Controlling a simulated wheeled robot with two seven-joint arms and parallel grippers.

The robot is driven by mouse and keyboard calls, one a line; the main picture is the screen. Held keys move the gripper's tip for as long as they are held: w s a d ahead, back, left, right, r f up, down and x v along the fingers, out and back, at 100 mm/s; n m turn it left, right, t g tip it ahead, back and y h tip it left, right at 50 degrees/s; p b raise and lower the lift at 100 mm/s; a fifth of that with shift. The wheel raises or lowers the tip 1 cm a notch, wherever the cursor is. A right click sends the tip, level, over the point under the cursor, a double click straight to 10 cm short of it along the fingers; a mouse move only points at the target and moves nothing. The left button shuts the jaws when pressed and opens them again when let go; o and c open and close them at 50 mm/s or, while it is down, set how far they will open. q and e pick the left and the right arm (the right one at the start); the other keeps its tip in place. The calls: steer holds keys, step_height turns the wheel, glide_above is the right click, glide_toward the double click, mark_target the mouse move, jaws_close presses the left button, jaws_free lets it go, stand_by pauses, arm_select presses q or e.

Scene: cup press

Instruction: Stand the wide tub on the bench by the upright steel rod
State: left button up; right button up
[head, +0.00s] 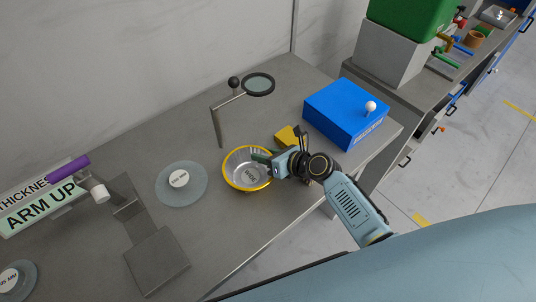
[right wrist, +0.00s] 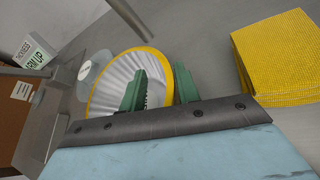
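The wide tub (head: 248,181) is a pale ribbed bowl with a yellow rim and a dark printed label inside. It appears upright on the grey bench, in front and to the right of the upright steel rod (head: 217,130). My right gripper (head: 266,158) is at the tub's right rim. In the right wrist view its green fingers (right wrist: 158,92) straddle the rim of the tub (right wrist: 112,88), one inside and one outside, with a visible gap between them. The lower fingertips are partly hidden. My left gripper is not in view.
A clear disc (head: 190,192) lies left of the tub. A grey press stand (head: 155,262) is at left.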

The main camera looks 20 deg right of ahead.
steer(key=p+v, duration=0.2)
steer(key=v, duration=1)
